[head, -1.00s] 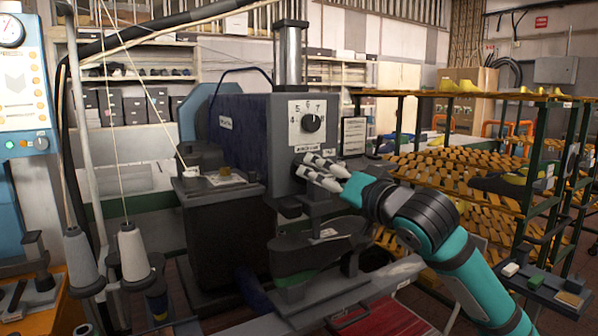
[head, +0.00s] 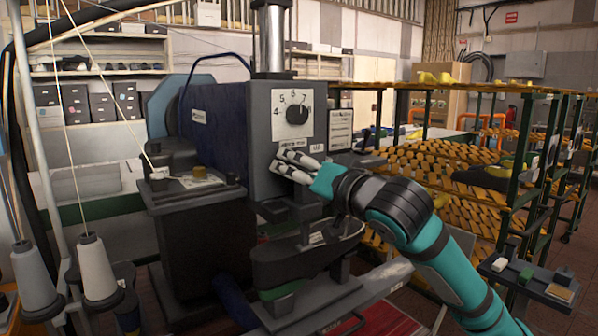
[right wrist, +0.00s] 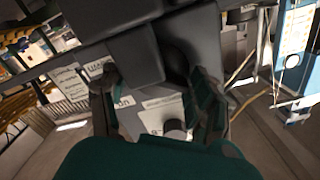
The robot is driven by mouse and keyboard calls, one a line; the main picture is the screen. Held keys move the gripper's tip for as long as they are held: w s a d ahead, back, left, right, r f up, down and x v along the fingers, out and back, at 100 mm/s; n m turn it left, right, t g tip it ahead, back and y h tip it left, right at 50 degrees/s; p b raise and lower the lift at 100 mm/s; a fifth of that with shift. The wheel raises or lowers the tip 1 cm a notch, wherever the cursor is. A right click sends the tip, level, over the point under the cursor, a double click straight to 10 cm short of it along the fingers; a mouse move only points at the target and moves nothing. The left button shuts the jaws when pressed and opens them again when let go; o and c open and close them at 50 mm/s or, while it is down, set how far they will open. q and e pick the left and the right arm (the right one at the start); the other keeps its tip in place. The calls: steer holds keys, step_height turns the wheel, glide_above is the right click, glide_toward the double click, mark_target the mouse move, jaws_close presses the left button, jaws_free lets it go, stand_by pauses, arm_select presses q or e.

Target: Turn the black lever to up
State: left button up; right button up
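The grey and dark blue machine (head: 220,125) stands left of centre in the head view. Its front has a black dial knob (head: 297,113) on a white plate with numbers. My right gripper (head: 276,161) is at the machine's front, just below this plate, with its fingers pointing left. In the right wrist view its two fingers (right wrist: 155,85) are spread apart. A dark rounded part (right wrist: 176,62) shows near the fingertips; I cannot tell whether it is the black lever. I cannot make out the lever clearly in the head view. My left gripper is not in view.
A rack of yellow-brown lasts (head: 430,160) stands to the right. Two thread cones (head: 98,270) are at the lower left. A small shelf (head: 530,280) is at the lower right.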

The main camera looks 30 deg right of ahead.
steer(key=c, duration=0.6)
steer(key=shift+n+p, duration=0.3)
steer(key=n+p, duration=0.2)
steer(key=shift+r+n, duration=0.15)
steer(key=shift+n, duration=0.25)
steer(key=n+p, duration=0.3)
steer(key=n, duration=0.1)
steer(key=shift+d+n, duration=0.1)
steer(key=shift+n, duration=0.2)
steer(key=n+p, duration=0.2)
steer(key=n, duration=0.1)
arm_select(q)
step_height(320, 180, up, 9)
steer(key=p, duration=0.1)
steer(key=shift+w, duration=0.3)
arm_select(e)
steer(key=shift+n, duration=1.5)
arm_select(q)
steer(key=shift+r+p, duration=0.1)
steer(key=shift+p, duration=0.2)
